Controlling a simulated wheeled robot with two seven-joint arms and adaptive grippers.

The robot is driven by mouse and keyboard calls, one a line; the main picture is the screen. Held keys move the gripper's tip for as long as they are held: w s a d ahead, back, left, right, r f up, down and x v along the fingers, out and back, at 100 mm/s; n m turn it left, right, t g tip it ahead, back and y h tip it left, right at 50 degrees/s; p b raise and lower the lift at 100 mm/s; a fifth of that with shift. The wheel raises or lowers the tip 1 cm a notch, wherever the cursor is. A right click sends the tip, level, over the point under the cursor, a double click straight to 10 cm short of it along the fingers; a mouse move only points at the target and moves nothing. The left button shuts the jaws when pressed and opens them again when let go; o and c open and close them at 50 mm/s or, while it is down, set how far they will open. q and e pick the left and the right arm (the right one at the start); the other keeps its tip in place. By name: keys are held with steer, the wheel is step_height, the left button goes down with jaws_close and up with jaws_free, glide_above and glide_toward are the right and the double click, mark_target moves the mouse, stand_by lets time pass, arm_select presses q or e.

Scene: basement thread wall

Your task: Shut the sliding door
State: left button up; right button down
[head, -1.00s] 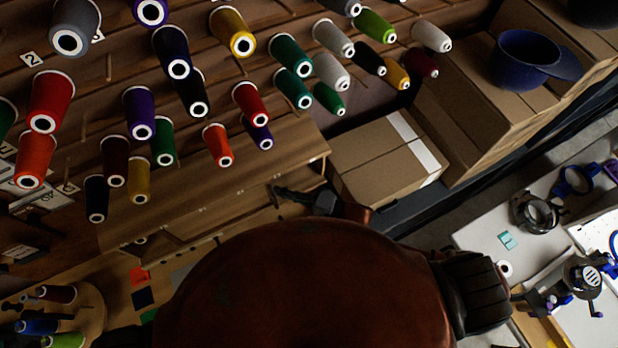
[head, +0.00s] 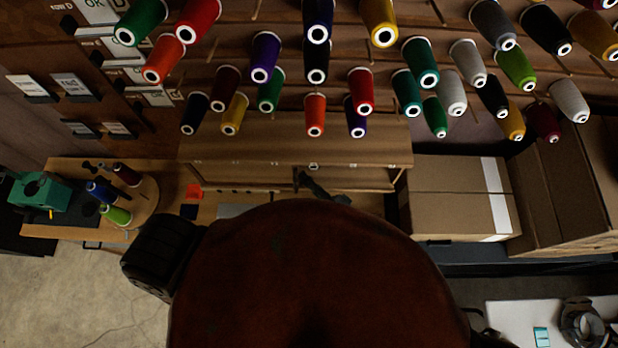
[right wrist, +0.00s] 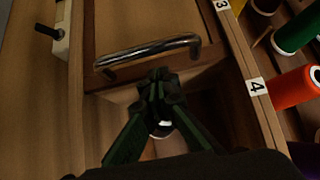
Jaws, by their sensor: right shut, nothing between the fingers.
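The wooden cabinet (head: 300,140) with the sliding door sits under the thread wall in the head view. In the right wrist view a shiny metal bar handle (right wrist: 148,54) crosses a wooden panel (right wrist: 140,22), which I take for the door. My right gripper (right wrist: 157,78) is shut and empty, its tips just below the bar in the picture. I cannot tell whether they touch it. Past the fingers a recess with pale wood shows; how far the door stands open is unclear. In the head view the right gripper (head: 299,178) is small and dark at the cabinet front. My left gripper is out of view.
Several thread cones (head: 315,115) stick out just above the cabinet. A cardboard box (head: 450,200) stands close to its right. A round wooden stand (head: 145,200) with spools is at the left. A white table (head: 515,320) is at lower right.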

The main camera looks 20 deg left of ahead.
steer(key=v, duration=0.4)
steer(key=w+b+v, duration=0.1)
steer(key=v, duration=0.2)
steer(key=w+d+v, duration=0.1)
steer(key=v, duration=0.3)
steer(key=shift+d, duration=0.35)
steer(key=shift+s+d+b, duration=0.15)
steer(key=shift+d+b, duration=0.15)
steer(key=shift+d, duration=0.25)
steer(key=shift+r, duration=0.1)
steer(key=shift+a, duration=0.1)
